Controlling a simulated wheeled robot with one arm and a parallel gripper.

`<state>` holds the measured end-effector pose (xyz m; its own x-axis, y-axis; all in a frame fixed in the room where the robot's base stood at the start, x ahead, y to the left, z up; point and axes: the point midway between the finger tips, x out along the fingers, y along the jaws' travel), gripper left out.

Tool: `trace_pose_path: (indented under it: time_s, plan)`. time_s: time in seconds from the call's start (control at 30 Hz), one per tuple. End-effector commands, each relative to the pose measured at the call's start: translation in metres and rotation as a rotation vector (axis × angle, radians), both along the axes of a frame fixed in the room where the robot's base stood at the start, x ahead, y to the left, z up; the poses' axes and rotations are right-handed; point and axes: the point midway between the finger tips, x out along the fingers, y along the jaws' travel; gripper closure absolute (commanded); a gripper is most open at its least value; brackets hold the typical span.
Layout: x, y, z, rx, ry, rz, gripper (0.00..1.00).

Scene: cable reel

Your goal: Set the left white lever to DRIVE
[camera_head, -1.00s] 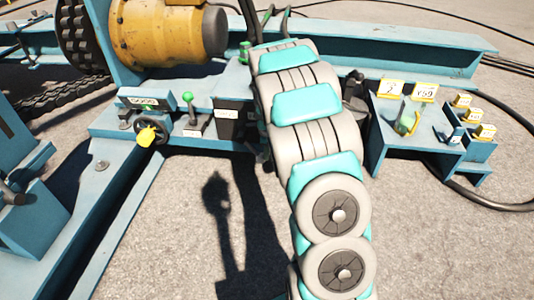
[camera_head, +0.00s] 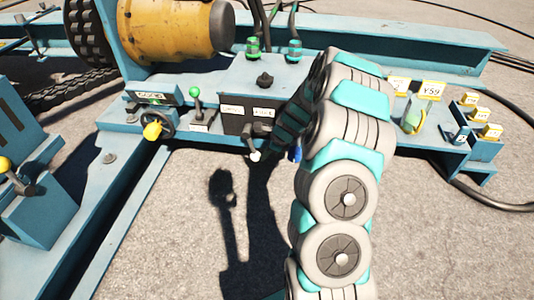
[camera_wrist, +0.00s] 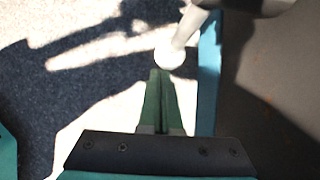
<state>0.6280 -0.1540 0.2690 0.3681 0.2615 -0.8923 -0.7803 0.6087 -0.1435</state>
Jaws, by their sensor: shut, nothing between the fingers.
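The left white lever (camera_head: 255,156) has a white ball knob on its tip, below the front of a dark panel (camera_head: 235,126). Two pale label plates (camera_head: 232,109) sit on the panel; their text is too small to read surely. In the wrist view the white ball knob (camera_wrist: 170,55) and its pale stem are just beyond the tips of my gripper (camera_wrist: 160,74). The fingers are together and empty. I cannot tell whether they touch the knob. In the head view my arm covers part of the panel's right side.
A green-knobbed lever (camera_head: 196,104) and a yellow-knobbed handwheel (camera_head: 154,130) are left of the panel. A blue knob (camera_head: 295,154) shows beside my arm. A bench with yellow tags (camera_head: 432,90) is at right. Open ground lies in front.

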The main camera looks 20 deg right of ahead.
Motion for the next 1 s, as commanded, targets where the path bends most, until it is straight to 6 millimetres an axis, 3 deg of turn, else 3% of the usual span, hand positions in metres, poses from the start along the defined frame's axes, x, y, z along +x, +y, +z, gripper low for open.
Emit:
trace_pose_path:
  time_s: [1.0]
  plan:
    - [0.017, 0.026, -0.018, 0.107, -0.071, 0.000, 1.00]
